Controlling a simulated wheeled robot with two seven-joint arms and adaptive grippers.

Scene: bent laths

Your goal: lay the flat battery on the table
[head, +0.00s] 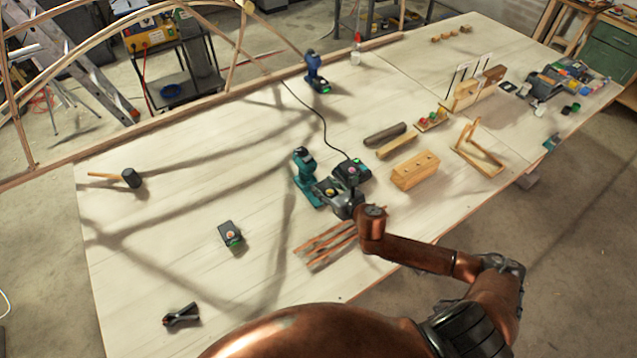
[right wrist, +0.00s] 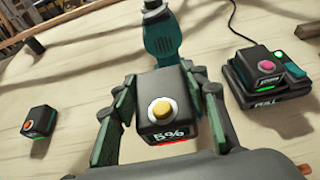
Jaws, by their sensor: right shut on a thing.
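The flat battery, a dark block with a yellow button, a "5%" display and a red light, shows in the right wrist view (right wrist: 166,115) and small in the head view (head: 329,191). My right gripper (head: 334,194) is shut on it, one finger on each side. A teal drill (head: 305,178) is just beyond the battery and also shows in the right wrist view (right wrist: 162,40). I cannot tell whether battery and drill touch. The table (head: 190,210) is pale wood. My left gripper is out of view.
A charger (right wrist: 262,92) bearing a pink-buttoned battery marked "FULL" stands right of the drill. Another battery (head: 231,235) with a green light lies left. Wooden strips (head: 322,245) lie near my gripper; a wooden block (head: 415,171) lies right. The table's left middle has free room.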

